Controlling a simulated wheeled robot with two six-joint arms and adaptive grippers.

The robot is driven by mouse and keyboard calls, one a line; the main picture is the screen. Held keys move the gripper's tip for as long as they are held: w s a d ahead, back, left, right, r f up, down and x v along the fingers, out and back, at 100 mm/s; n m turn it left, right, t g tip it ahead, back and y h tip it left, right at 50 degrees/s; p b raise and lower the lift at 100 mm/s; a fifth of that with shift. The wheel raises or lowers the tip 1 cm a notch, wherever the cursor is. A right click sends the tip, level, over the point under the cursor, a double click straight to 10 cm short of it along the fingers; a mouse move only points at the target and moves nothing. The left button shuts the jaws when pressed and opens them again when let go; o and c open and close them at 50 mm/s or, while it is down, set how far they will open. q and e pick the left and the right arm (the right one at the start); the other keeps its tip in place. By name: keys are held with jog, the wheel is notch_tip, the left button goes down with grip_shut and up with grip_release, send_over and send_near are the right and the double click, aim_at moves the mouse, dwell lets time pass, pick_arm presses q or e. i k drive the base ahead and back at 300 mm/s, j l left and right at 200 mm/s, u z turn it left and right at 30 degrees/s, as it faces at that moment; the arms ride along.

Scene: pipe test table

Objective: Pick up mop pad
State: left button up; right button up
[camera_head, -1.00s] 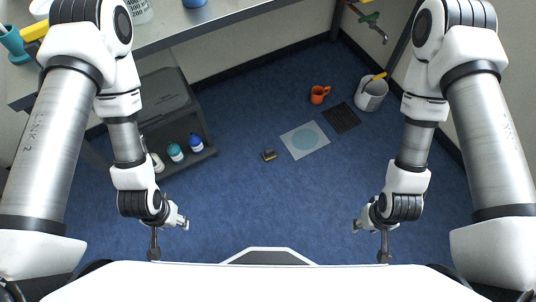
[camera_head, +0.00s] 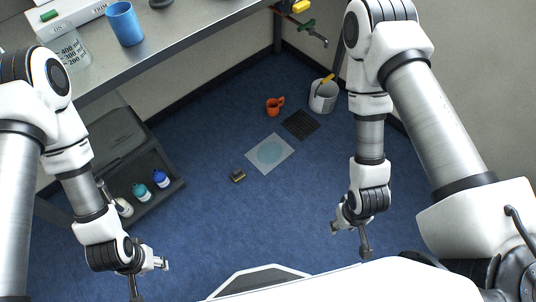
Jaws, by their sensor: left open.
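A flat round teal pad (camera_head: 269,152), which looks like the mop pad, lies on a pale square sheet (camera_head: 254,164) on the blue floor, in the middle of the head view. My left gripper (camera_head: 150,278) is at the lower left, open and empty, well apart from the pad. My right gripper (camera_head: 350,238) is at the lower right, with its fingers spread and nothing between them. It is also apart from the pad. Nothing covers the pad.
A small yellow-and-dark block (camera_head: 237,175), orange mug (camera_head: 275,106), black ribbed mat (camera_head: 301,125) and white bucket (camera_head: 323,97) are on the floor. A grey shelf unit (camera_head: 118,148) holds bottles under the workbench (camera_head: 185,50). Floor in front of the pad is clear.

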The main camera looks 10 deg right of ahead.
aim_at(237, 174)
jog(key=i+l+u, duration=0.2)
jog(key=i+l, duration=0.2)
jog(key=l, duration=0.2)
jog(key=i+l+u, duration=0.1)
jog(key=l, duration=0.2)
jog(key=i+l, duration=0.25)
jog(key=i+l+u, duration=0.15)
jog(key=l, duration=0.3)
